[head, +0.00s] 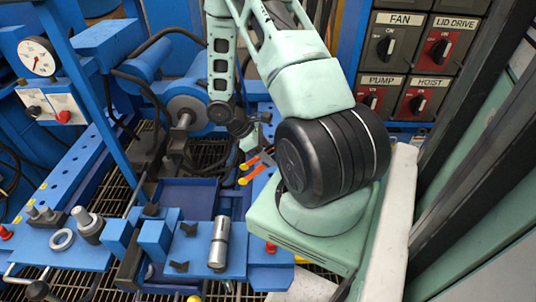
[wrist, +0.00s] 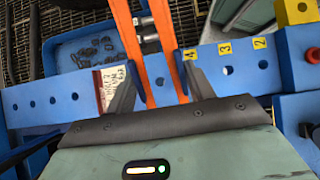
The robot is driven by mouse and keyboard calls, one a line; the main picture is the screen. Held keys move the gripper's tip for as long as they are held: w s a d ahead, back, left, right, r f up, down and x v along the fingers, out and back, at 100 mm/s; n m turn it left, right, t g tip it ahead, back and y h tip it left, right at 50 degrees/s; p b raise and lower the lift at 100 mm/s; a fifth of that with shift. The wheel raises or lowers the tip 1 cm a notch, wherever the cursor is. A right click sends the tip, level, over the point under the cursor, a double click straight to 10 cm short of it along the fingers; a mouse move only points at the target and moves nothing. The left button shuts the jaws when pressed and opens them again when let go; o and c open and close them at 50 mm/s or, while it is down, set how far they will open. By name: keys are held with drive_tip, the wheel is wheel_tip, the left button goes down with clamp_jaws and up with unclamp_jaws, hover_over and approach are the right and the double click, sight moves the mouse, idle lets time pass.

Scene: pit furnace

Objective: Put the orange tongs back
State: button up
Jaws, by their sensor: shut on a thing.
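The orange tongs (wrist: 160,60) show in the wrist view as two long orange bars running from the top edge down between my fingers. My gripper (wrist: 158,90) is shut on them, with a grey finger on each side. In the head view the tongs (head: 247,172) are small orange bars beside my gripper (head: 262,157), in front of my arm's base. A blue rail (wrist: 75,97) with a row of holes passes beneath the tongs in the wrist view. Yellow labels 4, 3 and 2 mark holes right of the tongs. The far end of the tongs is out of frame.
A blue tray (wrist: 62,58) with small dark pieces lies beyond the rail, near a handwritten tag (wrist: 112,85). In the head view, a blue bench (head: 90,255) with metal parts stands at front left. A switch panel (head: 410,60) is at back right.

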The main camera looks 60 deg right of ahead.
drive_tip(key=shift+f, duration=0.3)
drive_tip(key=shift+f+b, duration=0.4)
drive_tip(key=shift+f, duration=0.1)
drive_tip(key=o, duration=0.6)
drive_tip(key=p+v, duration=0.2)
drive_tip(key=v, duration=1.1)
drive_tip(key=shift+s+r, duration=0.2)
drive_tip(key=shift+r, duration=0.05)
